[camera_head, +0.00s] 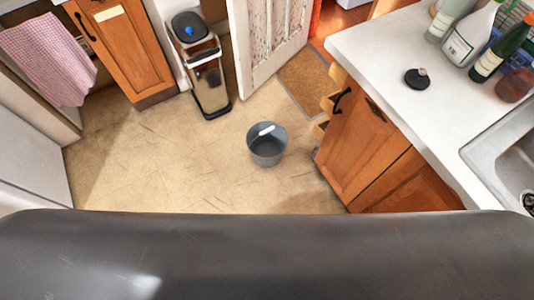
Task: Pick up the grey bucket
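The grey bucket (267,155) stands upright on the beige floor, near the middle of the view. Its open top faces up, and a white piece, perhaps its handle grip, shows at the far rim. Neither of my grippers is in view. A wide dark surface fills the bottom of the picture and hides the floor nearest to me.
A wooden cabinet (362,140) with a white counter (385,55) stands right of the bucket; bottles and a sink are on top. A tall black and silver bin (208,80) and an open white door (266,40) are behind. Floor (150,160) left of the bucket is clear.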

